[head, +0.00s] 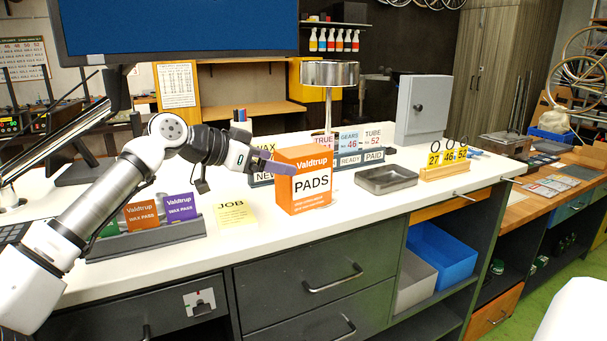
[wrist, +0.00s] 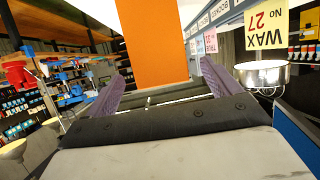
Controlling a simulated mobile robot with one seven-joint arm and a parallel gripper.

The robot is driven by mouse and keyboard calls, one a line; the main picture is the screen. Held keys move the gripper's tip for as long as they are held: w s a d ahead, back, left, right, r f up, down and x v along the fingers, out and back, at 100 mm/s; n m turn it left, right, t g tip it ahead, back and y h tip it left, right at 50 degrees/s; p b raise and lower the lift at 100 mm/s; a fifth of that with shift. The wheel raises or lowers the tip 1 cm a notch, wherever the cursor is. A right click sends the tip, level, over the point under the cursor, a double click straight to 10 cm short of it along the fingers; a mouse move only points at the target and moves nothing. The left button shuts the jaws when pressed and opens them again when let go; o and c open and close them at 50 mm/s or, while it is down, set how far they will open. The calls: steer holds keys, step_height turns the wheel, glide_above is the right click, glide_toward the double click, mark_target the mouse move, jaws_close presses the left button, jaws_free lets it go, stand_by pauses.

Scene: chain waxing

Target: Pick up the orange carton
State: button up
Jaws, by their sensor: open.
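The orange carton (head: 304,180), with a white panel reading PADS, stands upright on the white counter (head: 350,210) near its front edge. My gripper (head: 275,165) is at the carton's upper left side in the head view, with its purple fingers level with the carton's top part. In the wrist view, my gripper (wrist: 155,95) is open, one finger at each side. The orange carton (wrist: 157,42) shows between and beyond the fingers there. I cannot tell whether a finger touches it.
A grey tray (head: 387,180) and a yellow number stand (head: 445,166) are to the right. A lamp (head: 329,75) and sign rack (head: 350,159) stand behind. A JOB card (head: 234,213) and a card holder (head: 150,240) are to the left.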

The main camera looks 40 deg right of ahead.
mark_target(303, 178)
steer(key=p+x, duration=0.2)
steer(key=x, duration=0.4)
steer(key=shift+d+f, duration=0.15)
steer(key=c, duration=1.2)
